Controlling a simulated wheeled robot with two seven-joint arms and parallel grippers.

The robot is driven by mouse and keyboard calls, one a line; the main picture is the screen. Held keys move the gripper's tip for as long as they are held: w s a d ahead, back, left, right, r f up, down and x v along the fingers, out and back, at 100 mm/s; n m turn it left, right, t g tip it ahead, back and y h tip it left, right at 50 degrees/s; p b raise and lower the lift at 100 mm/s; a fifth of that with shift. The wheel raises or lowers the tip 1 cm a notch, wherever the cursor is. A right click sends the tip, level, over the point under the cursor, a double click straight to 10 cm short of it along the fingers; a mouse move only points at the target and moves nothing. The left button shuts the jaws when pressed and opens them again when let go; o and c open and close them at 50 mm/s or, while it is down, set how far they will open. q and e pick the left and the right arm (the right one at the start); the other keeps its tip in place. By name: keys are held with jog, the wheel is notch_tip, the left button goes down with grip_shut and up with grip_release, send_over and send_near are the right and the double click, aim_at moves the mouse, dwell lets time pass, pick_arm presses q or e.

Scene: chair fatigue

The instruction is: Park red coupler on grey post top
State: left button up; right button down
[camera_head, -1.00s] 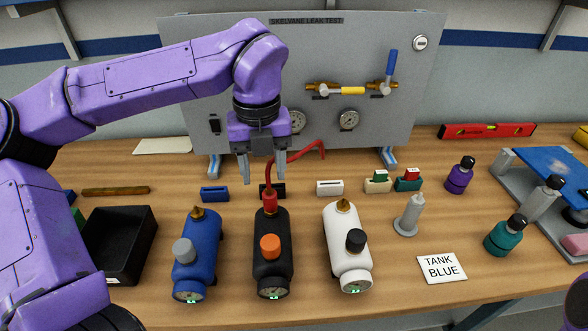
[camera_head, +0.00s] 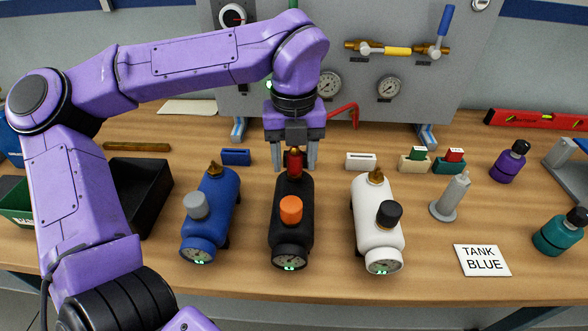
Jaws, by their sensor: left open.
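The red coupler (camera_head: 294,163) sits upright on the neck of the black tank (camera_head: 291,236). Its red hose (camera_head: 345,113) shows behind the gripper, near the panel. My left gripper (camera_head: 295,165) is open, with one finger on each side of the coupler. I cannot tell whether the fingers touch it. The grey post (camera_head: 452,196) stands upright on a round base to the right of the white tank, with nothing on its top. My right gripper is out of view.
The blue tank (camera_head: 209,221) and white tank (camera_head: 377,226) flank the black one. A "TANK BLUE" card (camera_head: 482,260) lies in front of the post. Small blocks line the back, before the grey test panel (camera_head: 395,115). A black tray (camera_head: 143,192) is at left.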

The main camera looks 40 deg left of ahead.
pick_arm(q)
jog(key=shift+w, duration=0.15)
jog(key=shift+c, duration=0.3)
grip_shut()
jog(key=shift+r, duration=0.15)
jog(key=shift+r+p, duration=1.35)
jog(key=shift+r, duration=0.15)
notch_tip(320, 180, up, 4)
jog(key=p, duration=0.3)
